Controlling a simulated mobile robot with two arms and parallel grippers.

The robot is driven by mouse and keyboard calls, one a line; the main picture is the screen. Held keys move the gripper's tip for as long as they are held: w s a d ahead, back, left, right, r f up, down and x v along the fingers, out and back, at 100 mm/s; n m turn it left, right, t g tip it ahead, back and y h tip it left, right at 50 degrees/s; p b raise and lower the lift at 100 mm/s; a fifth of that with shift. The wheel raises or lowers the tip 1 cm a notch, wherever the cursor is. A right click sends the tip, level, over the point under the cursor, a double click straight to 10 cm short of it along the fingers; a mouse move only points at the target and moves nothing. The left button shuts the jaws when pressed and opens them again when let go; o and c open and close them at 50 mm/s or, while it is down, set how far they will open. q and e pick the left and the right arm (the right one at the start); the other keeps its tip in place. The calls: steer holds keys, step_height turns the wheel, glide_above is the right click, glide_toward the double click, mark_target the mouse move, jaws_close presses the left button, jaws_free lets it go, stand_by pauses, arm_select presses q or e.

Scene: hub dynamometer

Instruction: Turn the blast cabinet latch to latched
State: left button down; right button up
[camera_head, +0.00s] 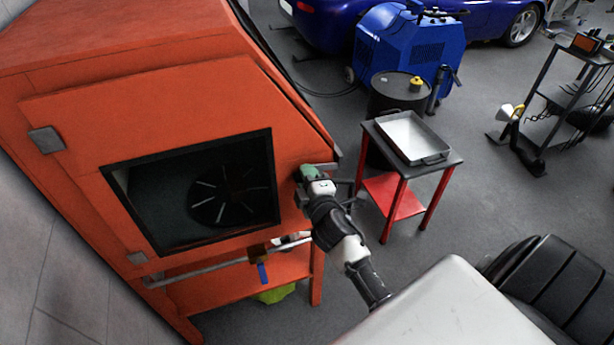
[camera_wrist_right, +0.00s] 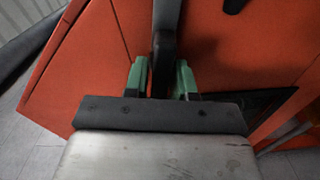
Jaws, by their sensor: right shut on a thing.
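The orange blast cabinet (camera_head: 95,110) fills the left of the head view, and its door has a dark window (camera_head: 150,205). My right gripper (camera_head: 306,174) is at the right edge of the door, beside the window. In the right wrist view, the green fingers of the right gripper (camera_wrist_right: 161,78) are shut on a dark bar, the latch handle (camera_wrist_right: 166,30). The handle runs up from between the fingers, against the orange surface. In the head view the gripper hides most of the latch. My left gripper is not in view.
A red-legged cart (camera_head: 456,158) with a metal tray (camera_head: 412,137) stands right of the cabinet. Behind it are a black drum (camera_head: 392,103) and a blue machine (camera_head: 385,50). A pipe with a blue-handled valve (camera_head: 262,273) runs below the window.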

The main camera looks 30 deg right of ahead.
steer(key=shift+f+n, duration=0.1)
steer(key=shift+n, duration=1.1)
steer(key=o, duration=0.8)
steer(key=b+v, duration=0.3)
steer(key=v, duration=0.7)
steer(key=shift+s, duration=0.4)
